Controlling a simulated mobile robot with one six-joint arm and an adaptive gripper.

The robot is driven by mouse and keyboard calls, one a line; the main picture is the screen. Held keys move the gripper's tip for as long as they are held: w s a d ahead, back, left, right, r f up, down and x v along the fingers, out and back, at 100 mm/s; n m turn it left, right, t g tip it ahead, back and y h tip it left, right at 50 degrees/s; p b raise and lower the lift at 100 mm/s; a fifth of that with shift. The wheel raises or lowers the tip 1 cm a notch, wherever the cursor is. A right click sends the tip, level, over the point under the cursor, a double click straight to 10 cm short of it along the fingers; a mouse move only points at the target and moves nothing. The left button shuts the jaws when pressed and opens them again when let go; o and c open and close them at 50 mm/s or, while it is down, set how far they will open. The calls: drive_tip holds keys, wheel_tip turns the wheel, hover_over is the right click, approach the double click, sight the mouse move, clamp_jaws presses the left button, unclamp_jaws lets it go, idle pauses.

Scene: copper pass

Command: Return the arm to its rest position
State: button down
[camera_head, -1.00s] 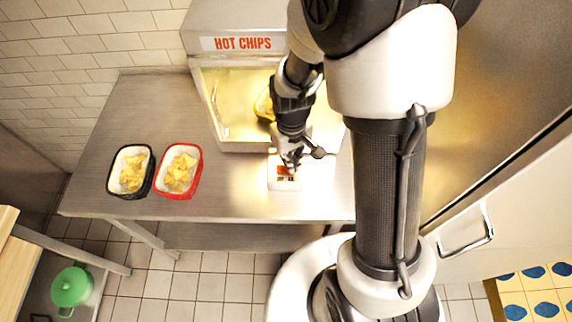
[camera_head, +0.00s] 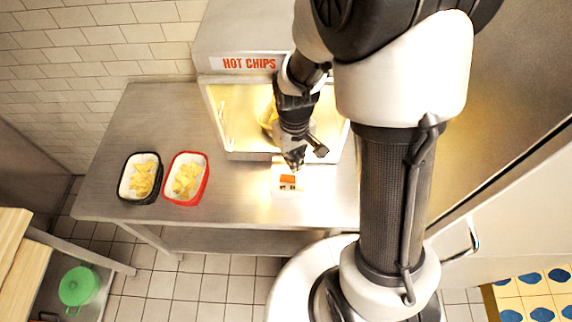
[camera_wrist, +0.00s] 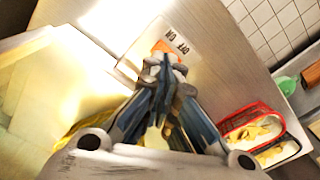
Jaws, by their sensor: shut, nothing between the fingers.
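My gripper (camera_head: 293,163) is shut and empty, at the end of my arm, just behind and above a small white switch box on the steel counter. The fingertips partly cover the orange rocker there. I cannot tell whether they touch it. My arm reaches forward and down over the counter.
The lit HOT CHIPS cabinet (camera_head: 248,64) stands right behind my gripper, with a yellow item (camera_head: 267,115) inside. A black basket (camera_head: 140,178) and a red basket (camera_head: 186,179), both with chips, stand left on the counter (camera_head: 120,125). A green pot (camera_head: 78,287) sits lower left.

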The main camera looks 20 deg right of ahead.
drive_tip(key=s+r+m+t+b, duration=0.15)
drive_tip(key=s+r, duration=0.35)
drive_tip(key=r, duration=0.8)
drive_tip(key=s+r+t+b, duration=0.2)
drive_tip(key=s+r, duration=0.3)
drive_tip(key=s, duration=0.5)
drive_tip(key=shift+r+m+t+b, duration=0.3)
drive_tip(key=shift+m+t, duration=0.15)
drive_tip(key=shift+t, duration=0.1)
